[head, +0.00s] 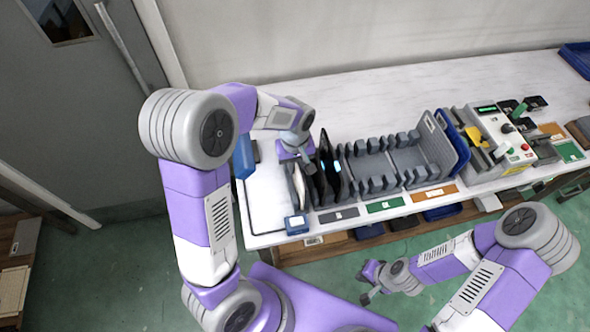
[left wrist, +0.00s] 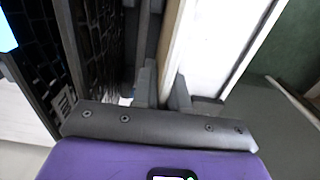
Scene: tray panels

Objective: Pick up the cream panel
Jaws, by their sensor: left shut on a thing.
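The cream panel (head: 299,187) stands upright in the leftmost part of the dark rack (head: 367,187) on the table. In the left wrist view its pale edge (left wrist: 175,40) runs down between the two grey fingers. My left gripper (head: 308,163) reaches down at the rack's left end, and in the left wrist view (left wrist: 164,92) its fingers are shut on the panel. The panel's lower part is hidden in the rack. My right gripper (head: 368,285) hangs low in front of the table, away from the rack; its finger opening is unclear.
Dark panels (head: 329,168) with lit spots stand close beside the cream panel; they also fill the left of the wrist view (left wrist: 100,40). Several rack slots further right are empty. A blue tray (head: 455,150) and a machine with buttons (head: 505,135) stand beyond.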

